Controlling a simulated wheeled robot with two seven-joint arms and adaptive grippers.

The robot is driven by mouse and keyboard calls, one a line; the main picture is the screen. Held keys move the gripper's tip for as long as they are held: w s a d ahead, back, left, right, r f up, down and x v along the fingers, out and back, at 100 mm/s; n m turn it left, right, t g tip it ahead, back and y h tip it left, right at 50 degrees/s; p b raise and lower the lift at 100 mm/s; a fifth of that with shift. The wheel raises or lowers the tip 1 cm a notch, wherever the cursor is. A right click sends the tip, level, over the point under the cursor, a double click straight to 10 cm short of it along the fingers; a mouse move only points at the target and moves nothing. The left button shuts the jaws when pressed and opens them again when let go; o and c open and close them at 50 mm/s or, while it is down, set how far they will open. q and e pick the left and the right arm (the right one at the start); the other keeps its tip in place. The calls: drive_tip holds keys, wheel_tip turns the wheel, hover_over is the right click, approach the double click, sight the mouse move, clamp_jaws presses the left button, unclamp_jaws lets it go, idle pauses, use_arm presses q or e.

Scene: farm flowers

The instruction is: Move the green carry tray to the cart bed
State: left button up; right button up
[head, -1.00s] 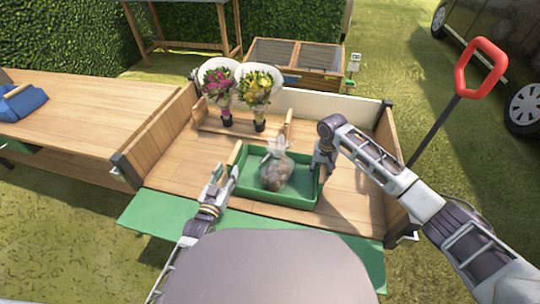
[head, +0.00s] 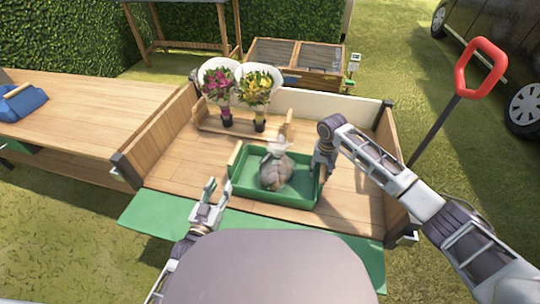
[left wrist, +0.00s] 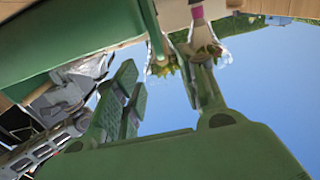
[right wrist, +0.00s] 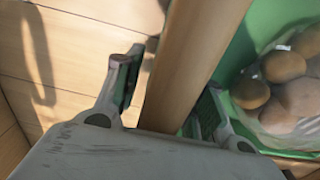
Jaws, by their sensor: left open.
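The green carry tray (head: 240,192) rests on the wooden cart bed (head: 165,172), near its front edge. A clear bag of brown potatoes (head: 277,172) sits inside; it also shows in the right wrist view (right wrist: 285,85). My left gripper (head: 214,188) is open and empty, in front of and left of the tray, apart from its left wooden handle (head: 235,154). My right gripper (head: 322,168) is at the tray's right end. In the right wrist view its fingers (right wrist: 165,90) stand apart on either side of the wooden handle (right wrist: 190,60), with a gap on the outer side.
Two wrapped bouquets (head: 222,88) stand in a wooden holder (head: 208,125) at the back of the cart bed. The cart's red handle (head: 482,68) rises at right. The bed's left front is clear.

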drive_tip(key=shift+r, duration=0.15)
drive_tip(key=shift+r, duration=5.85)
wheel_tip(320, 180, up, 33)
drive_tip(key=p, duration=3.3)
drive_tip(key=shift+r+p, duration=0.55)
drive_tip(key=shift+r, duration=0.05)
drive_tip(key=shift+f, duration=0.1)
